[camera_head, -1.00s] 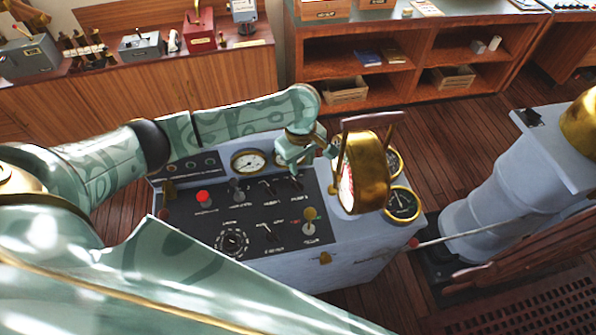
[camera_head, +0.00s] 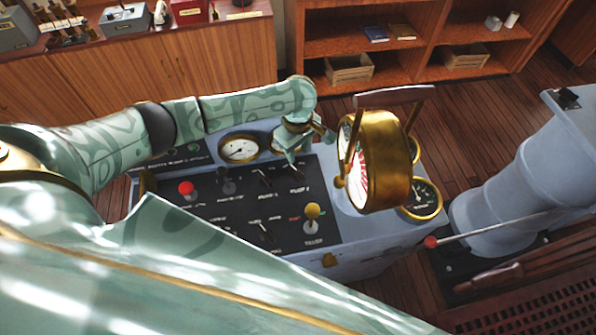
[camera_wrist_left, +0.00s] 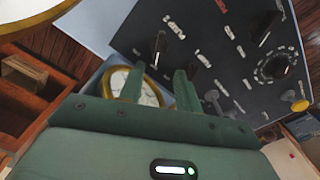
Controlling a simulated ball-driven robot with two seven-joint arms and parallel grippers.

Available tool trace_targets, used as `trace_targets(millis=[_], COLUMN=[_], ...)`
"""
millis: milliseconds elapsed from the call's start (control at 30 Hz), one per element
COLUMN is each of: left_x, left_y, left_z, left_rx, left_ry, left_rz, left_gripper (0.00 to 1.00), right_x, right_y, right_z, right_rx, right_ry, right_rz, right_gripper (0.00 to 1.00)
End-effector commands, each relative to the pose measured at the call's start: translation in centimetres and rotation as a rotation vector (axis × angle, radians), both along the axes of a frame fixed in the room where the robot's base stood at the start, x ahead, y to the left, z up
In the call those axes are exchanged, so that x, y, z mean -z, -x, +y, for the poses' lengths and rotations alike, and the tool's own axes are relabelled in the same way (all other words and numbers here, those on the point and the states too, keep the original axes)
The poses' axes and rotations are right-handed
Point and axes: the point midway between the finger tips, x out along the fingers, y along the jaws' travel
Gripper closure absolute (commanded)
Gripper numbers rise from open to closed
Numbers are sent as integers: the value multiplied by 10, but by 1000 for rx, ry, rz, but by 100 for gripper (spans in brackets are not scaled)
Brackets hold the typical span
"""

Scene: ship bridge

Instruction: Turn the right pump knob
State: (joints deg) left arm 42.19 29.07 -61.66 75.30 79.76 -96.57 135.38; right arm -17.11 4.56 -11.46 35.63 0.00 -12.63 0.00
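The control panel (camera_head: 215,205) lies on top of a grey-blue console. The right pump knob (camera_head: 299,173), a small dark lever, sits at its upper right, with the left pump knob (camera_head: 265,178) beside it. My left gripper (camera_head: 308,150) is over the back edge of the panel, just behind the right pump knob. In the left wrist view its two fingers (camera_wrist_left: 158,84) are apart with nothing between them. The dark right pump knob (camera_wrist_left: 158,47) stands just beyond the fingertips, apparently not touched. My right gripper is not in view.
A large brass-rimmed instrument (camera_head: 378,165) stands close to the right of my gripper. A yellow-topped tiller lever (camera_head: 312,212) and a red knob (camera_head: 186,188) rise from the panel. A round gauge (camera_head: 239,149) lies behind it. A grey pedestal (camera_head: 520,165) stands at right.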

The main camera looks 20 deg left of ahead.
Motion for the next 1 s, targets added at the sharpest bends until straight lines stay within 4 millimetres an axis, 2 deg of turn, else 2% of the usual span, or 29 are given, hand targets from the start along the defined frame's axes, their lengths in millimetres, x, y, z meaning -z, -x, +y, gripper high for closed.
trace_targets(millis=[33, 200, 400, 567, 833, 933, 967, 1000], left_x=[19, 61, 91, 100, 100, 100, 100, 100], left_y=[0, 0, 0, 0, 0, 0, 0, 0], left_z=[0, 0, 0, 0, 0, 0, 0, 0], left_rx=[-1, 0, 0, 1, 1, 1, 1, 1], left_ry=[-2, -2, 0, -1, 0, -1, -1, -1], left_rz=[2, 1, 0, -1, -2, -1, -1, -1], left_gripper=[66, 66, 66, 66, 66, 94, 100, 100], right_x=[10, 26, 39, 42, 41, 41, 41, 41], right_y=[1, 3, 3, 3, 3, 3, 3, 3], right_z=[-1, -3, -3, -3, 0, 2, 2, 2], right_rx=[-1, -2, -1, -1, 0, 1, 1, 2], right_ry=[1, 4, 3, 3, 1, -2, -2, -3], right_rz=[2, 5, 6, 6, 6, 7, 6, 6], right_gripper=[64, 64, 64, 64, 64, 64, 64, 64])
